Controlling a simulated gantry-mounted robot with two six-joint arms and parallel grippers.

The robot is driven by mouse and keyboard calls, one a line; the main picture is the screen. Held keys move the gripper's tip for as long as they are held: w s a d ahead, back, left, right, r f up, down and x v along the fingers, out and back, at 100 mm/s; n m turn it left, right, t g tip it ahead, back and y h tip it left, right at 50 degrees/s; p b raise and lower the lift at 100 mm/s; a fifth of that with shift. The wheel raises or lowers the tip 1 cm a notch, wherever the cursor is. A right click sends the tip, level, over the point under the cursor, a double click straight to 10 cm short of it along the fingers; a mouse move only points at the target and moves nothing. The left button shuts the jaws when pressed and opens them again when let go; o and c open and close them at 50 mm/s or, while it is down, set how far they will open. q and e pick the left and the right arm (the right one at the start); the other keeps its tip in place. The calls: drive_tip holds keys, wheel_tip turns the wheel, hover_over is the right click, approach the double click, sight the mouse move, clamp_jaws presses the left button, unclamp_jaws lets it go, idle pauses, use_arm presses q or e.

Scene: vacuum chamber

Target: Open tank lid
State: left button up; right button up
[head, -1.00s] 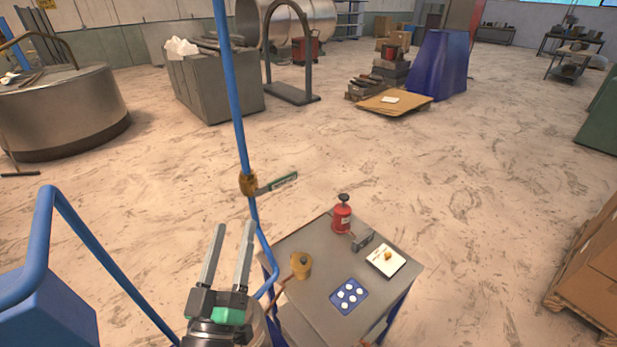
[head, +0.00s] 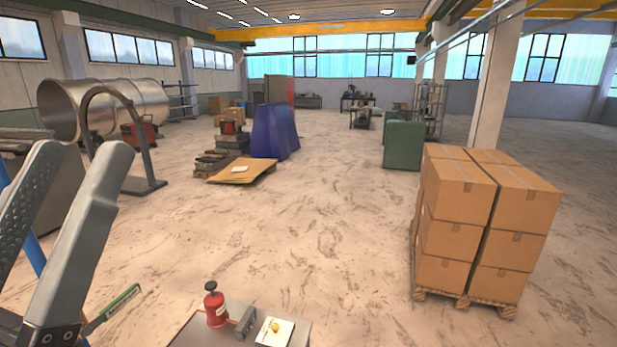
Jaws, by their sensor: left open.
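My left gripper (head: 84,152) is large and close at the left edge, its two grey fingers pointing up and apart with nothing between them. My right gripper is not in view. The low round steel tank seen at the left earlier is out of view now, and no lid shows. A large shiny steel cylinder (head: 135,104) lies on its side at the back left, far beyond the gripper. A green valve handle (head: 122,300) shows just right of the gripper's base.
A small table (head: 190,330) at the bottom holds a red bottle-like object (head: 215,308), a grey block (head: 245,322) and a white card (head: 265,336). Stacked cartons (head: 470,225) stand on a pallet at right. The middle floor is clear.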

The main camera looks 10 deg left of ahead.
use_arm(q)
wheel_tip(320, 180, up, 12)
drive_tip(key=p, duration=1.2)
drive_tip(key=shift+r, duration=0.15)
drive_tip(key=shift+a+r, duration=0.1)
